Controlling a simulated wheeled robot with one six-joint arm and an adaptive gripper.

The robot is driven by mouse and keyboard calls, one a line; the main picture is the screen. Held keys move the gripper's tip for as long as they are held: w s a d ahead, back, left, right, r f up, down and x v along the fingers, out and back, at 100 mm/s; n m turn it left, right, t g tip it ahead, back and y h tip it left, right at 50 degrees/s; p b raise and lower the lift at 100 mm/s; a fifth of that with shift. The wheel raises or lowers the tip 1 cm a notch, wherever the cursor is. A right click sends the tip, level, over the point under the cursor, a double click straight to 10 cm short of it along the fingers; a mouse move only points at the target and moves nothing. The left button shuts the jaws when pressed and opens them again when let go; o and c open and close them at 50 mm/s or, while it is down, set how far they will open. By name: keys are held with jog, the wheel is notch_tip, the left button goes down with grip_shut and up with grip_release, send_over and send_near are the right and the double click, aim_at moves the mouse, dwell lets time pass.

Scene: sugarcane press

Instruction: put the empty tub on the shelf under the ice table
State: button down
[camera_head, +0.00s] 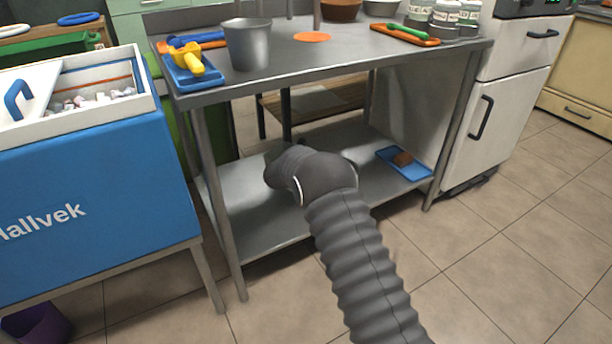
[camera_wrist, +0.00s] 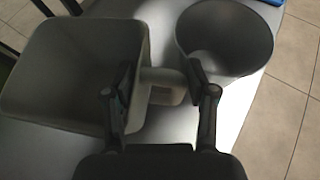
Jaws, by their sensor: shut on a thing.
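In the wrist view a square, light grey tub (camera_wrist: 75,62) shows at the left, open side facing me and no contents visible. A pale block (camera_wrist: 161,84) sticks out at its right side, and it seems to be part of the tub. My gripper (camera_wrist: 158,82) has its two fingers on either side of this block, shut on it. The lower shelf (camera_head: 245,205) of the steel table is under my arm in the head view. My arm hides the gripper and the tub there. I cannot tell whether the tub touches the shelf.
A round grey container (camera_wrist: 225,40) stands close to the right finger. A blue tray (camera_head: 410,165) with a brown item lies at the shelf's right end. The tabletop holds a metal bucket (camera_head: 247,48). A blue ice chest (camera_head: 95,170) stands left. Table legs flank the shelf.

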jog(key=shift+w+a+f, duration=0.4)
jog(key=shift+w+f, duration=0.1)
jog(key=shift+w, duration=0.25)
jog(key=shift+f, duration=1.95)
jog(key=shift+f+b, duration=0.2)
jog(key=shift+b, duration=0.2)
jog(key=shift+c, duration=1.8)
grip_release()
jog(key=shift+r, duration=0.1)
